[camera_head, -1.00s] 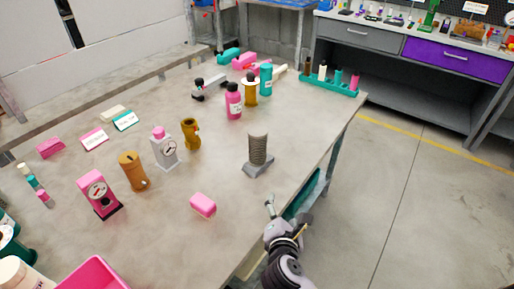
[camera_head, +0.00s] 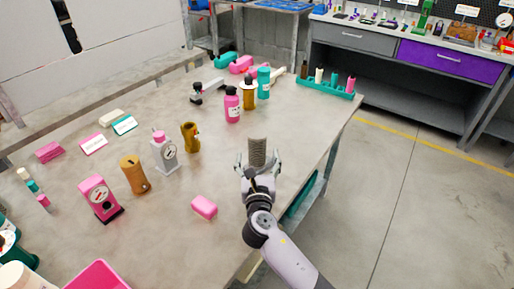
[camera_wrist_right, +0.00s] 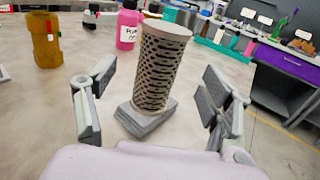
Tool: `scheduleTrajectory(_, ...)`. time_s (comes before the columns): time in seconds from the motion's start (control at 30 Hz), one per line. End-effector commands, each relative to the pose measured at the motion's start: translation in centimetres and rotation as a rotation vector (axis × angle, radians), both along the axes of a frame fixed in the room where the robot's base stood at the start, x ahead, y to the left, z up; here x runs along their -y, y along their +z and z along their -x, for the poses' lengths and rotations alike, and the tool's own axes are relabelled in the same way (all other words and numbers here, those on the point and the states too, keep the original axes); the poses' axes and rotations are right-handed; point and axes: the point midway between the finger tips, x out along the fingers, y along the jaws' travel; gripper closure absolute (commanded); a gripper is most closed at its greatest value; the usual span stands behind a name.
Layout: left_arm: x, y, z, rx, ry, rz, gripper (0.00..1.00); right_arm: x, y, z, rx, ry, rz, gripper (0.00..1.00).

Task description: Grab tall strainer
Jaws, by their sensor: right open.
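The tall strainer (camera_head: 257,151) is a grey perforated cylinder standing upright on a square grey base, near the table's right edge. In the right wrist view the strainer (camera_wrist_right: 160,68) stands between the open fingers of my right gripper (camera_wrist_right: 160,105), a little beyond them, with space on both sides. In the head view my right gripper (camera_head: 258,164) is in front of the strainer, and its fingers and wrist hide the base. The gripper is open and empty. My left gripper is not in view.
A pink block (camera_head: 204,206) lies left of my right arm. A brown valve fitting (camera_head: 190,137), a grey gauge unit (camera_head: 165,153) and a pink bottle (camera_head: 232,105) stand left of the strainer. The table's right edge (camera_head: 330,150) is close by.

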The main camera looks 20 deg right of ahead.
Motion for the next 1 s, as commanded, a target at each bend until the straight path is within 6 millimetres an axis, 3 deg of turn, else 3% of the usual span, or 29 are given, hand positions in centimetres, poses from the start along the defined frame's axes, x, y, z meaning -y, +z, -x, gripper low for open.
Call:
scheduleTrajectory(0.27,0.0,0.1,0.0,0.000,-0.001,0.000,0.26,0.7,0.0,-2.2,-0.001,0.000,-0.001,0.26)
scheduleTrajectory(0.6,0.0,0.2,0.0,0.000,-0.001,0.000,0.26,2.0,-0.1,-6.5,0.000,0.000,-0.001,0.26)
scheduleTrajectory(0.87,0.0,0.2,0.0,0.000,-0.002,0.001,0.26,2.0,-0.1,-6.8,0.000,0.001,-0.002,0.26)
scheduleTrajectory(1.0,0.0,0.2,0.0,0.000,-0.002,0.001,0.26,2.0,-0.1,-6.8,0.000,0.001,-0.002,0.34)
